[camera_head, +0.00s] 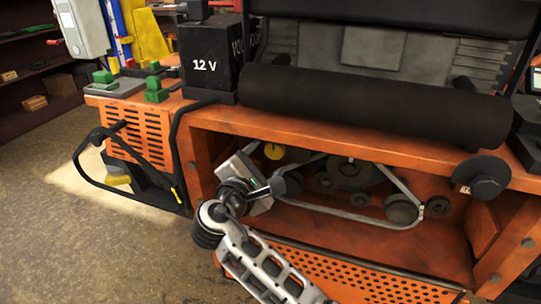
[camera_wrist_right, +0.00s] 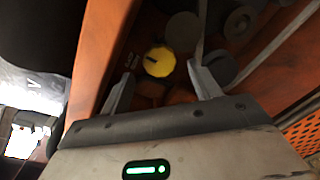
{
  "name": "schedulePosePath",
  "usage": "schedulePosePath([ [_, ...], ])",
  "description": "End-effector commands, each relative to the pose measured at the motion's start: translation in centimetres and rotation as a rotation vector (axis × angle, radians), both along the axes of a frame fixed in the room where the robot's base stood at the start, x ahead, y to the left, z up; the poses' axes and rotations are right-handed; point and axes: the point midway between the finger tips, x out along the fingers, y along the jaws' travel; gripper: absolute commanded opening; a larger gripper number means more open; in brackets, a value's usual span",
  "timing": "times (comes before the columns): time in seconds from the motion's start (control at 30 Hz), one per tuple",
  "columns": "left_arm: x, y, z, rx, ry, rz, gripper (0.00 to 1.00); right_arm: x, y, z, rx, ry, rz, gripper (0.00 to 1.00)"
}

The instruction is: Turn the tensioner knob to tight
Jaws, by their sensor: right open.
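The tensioner knob (camera_head: 274,151) is a round yellow knob with a dark pointer mark, set on the back wall inside the orange bay. It also shows in the right wrist view (camera_wrist_right: 159,61), beyond the fingertips and between them in the picture. My right gripper (camera_head: 273,178) reaches into the bay below the knob. In the right wrist view my right gripper (camera_wrist_right: 162,78) is open, with its two fingers apart and nothing between them. Small lettering lies beside the knob but is too small to read. My left gripper is not in view.
A light belt (camera_head: 330,212) runs around several dark pulleys (camera_head: 401,209) right of the knob. The bay's orange top edge (camera_head: 330,140) lies just above. A black roller (camera_head: 375,105) and a black 12 V battery (camera_head: 208,65) stand on top.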

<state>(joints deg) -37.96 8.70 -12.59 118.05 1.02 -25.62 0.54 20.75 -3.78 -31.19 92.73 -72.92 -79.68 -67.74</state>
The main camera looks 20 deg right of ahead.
Motion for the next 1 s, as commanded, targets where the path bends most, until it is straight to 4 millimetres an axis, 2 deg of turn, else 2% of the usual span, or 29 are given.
schedulePosePath([
  [0.1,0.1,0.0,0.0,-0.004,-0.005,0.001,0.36,-1.5,1.4,0.0,0.003,0.001,0.001,0.63],
  [0.3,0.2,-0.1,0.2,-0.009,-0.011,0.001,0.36,-2.7,2.5,0.2,0.002,0.001,-0.001,0.63],
  [0.77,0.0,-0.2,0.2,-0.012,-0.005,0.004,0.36,-2.8,2.6,0.0,0.007,0.002,0.005,0.63],
  [0.87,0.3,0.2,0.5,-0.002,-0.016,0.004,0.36,-2.7,2.5,-1.8,0.073,0.009,0.049,0.63],
  [0.97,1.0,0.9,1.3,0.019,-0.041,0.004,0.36,-3.2,2.5,-6.5,0.271,0.024,0.145,0.63],
  [1.0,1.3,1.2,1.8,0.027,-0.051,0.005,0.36,-4.0,2.7,-9.0,0.402,0.033,0.186,0.63],
])
